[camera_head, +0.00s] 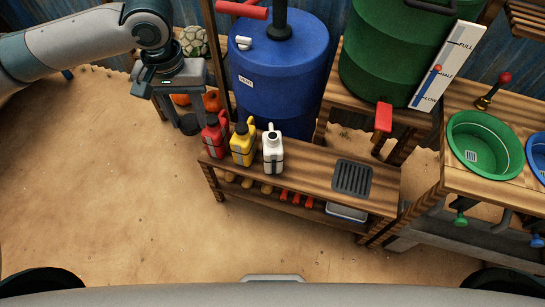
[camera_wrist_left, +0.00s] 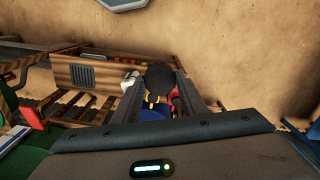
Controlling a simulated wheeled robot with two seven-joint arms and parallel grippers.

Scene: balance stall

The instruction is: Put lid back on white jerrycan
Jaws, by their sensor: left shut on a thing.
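The white jerrycan (camera_head: 273,157) stands upright on the wooden bench, at the right end of a row of three cans. Part of it shows in the left wrist view (camera_wrist_left: 130,80). My left gripper (camera_head: 188,122) is shut on a dark round lid (camera_wrist_left: 160,76), left of the cans and apart from them in the head view. The lid (camera_head: 189,125) shows between the fingertips there too. Whether the white can's neck is open is too small to tell. My right gripper is not in view.
A red jerrycan (camera_head: 213,143) and a yellow jerrycan (camera_head: 242,150) stand left of the white one. A blue barrel (camera_head: 280,75) and a green barrel (camera_head: 385,60) stand behind the bench (camera_head: 310,178). A dark grate (camera_head: 352,177) lies at right. The sandy floor in front is clear.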

